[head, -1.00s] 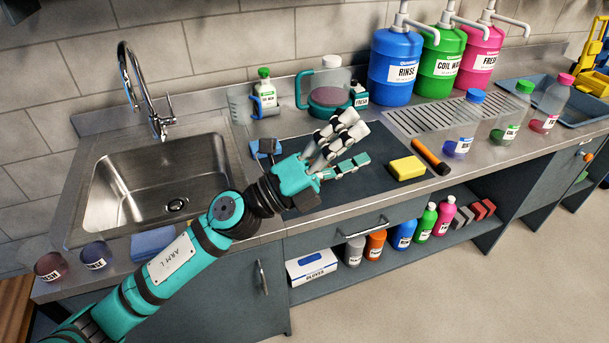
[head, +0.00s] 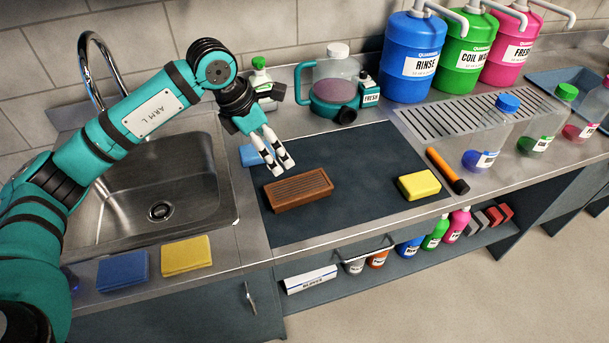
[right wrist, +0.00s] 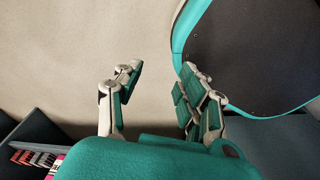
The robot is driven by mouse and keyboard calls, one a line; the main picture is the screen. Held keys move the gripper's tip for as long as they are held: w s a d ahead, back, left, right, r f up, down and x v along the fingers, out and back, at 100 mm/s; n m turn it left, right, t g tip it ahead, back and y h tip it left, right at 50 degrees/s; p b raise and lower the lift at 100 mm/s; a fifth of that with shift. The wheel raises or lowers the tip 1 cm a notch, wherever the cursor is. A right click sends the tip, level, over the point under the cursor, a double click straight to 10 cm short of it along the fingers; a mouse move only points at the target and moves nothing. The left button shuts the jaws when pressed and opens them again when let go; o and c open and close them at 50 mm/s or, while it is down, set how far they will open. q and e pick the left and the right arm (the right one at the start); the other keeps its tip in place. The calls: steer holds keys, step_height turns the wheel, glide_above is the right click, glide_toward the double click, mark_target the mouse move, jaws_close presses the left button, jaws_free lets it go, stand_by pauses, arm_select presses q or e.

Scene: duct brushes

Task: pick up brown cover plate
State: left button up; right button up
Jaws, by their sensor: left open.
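The brown cover plate (head: 298,188) lies flat on the dark mat (head: 350,215), a slatted rectangular block at the mat's left part. It is fully in view in the head view. My left gripper (head: 284,167) points down just behind and above the plate's far edge. Its fingers are open with nothing visibly held, and I cannot tell their exact height over the plate. My right gripper (right wrist: 155,80) shows in the right wrist view with its fingers spread and empty, over bare floor and away from the counter top.
A blue item (head: 253,155) lies partly hidden beside the left gripper. A yellow sponge (head: 418,185) and an orange-handled tool (head: 447,170) lie at the mat's right. The teal-based jug (head: 336,85) stands behind. The sink (head: 150,190) is at left. Mat space before the plate is clear.

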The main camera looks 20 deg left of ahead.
arm_select(q)
steer(key=p, duration=0.2)
glide_toward(298, 186)
steer(key=shift+s+d+f, duration=0.25)
steer(key=shift+s+d, duration=0.05)
steer(key=shift+s, duration=0.1)
arm_select(e)
steer(key=s+r+g, duration=0.1)
steer(key=s+r, duration=0.1)
steer(key=s, duration=0.7)
arm_select(q)
steer(key=x, duration=0.3)
steer(key=shift+w+f+p, duration=0.15)
steer(key=shift+w+p, duration=0.15)
steer(key=shift+w, duration=0.05)
steer(key=shift+p+x, duration=0.3)
steer(key=shift+x, duration=0.5)
steer(key=p+x, duration=0.1)
steer(key=x, duration=0.3)
steer(key=shift+w+f+p, duration=0.15)
steer(key=shift+f+p, duration=0.1)
steer(key=shift+p, duration=0.1)
steer(key=shift+f, duration=0.15)
steer(key=c, duration=1.5)
arm_select(e)
steer(key=w+r, duration=0.1)
steer(key=w, duration=0.1)
steer(key=w+r, duration=0.2)
